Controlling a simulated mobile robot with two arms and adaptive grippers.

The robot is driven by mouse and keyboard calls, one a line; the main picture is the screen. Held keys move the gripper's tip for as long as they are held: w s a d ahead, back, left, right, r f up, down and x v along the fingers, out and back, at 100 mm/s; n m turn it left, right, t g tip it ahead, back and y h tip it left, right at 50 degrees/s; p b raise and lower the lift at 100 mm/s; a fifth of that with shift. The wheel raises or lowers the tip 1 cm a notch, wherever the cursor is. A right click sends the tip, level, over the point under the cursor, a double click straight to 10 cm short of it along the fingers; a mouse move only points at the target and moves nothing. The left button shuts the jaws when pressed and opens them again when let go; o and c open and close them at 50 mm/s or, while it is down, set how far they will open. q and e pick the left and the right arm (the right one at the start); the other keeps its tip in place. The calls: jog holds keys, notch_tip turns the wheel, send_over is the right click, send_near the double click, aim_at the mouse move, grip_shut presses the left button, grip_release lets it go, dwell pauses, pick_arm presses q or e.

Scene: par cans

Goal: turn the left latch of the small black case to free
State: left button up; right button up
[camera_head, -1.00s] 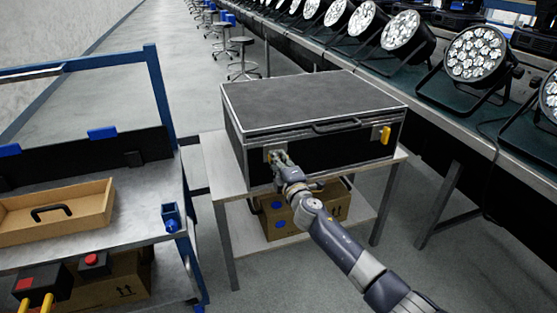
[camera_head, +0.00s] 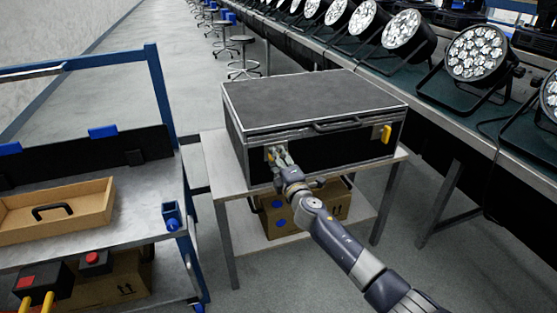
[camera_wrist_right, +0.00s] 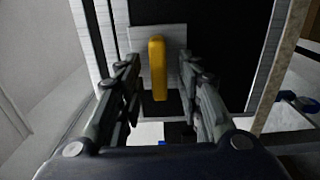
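The small black case (camera_head: 315,105) with silver edges stands shut on a small table. Its left latch, a yellow handle (camera_wrist_right: 157,68) on a pale plate, shows upright in the right wrist view. In the head view only a bit of this yellow handle (camera_head: 270,157) shows beside my right gripper (camera_head: 280,158). My right gripper is open at the case front, one finger on each side of the latch, with a gap visible on both sides. The right latch (camera_head: 386,134) is yellow and upright at the front's right end. My left gripper is not in view.
The small table (camera_head: 218,165) has a cardboard box (camera_head: 335,203) on its lower shelf. A workbench (camera_head: 150,210) with a cardboard tray (camera_head: 90,215) stands at the left. A long bench (camera_head: 470,135) with several stage lights (camera_head: 475,55) runs along the right.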

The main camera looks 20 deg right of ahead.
jog(key=s, duration=1.2)
jog(key=shift+d, duration=0.2)
jog(key=shift+f, duration=0.1)
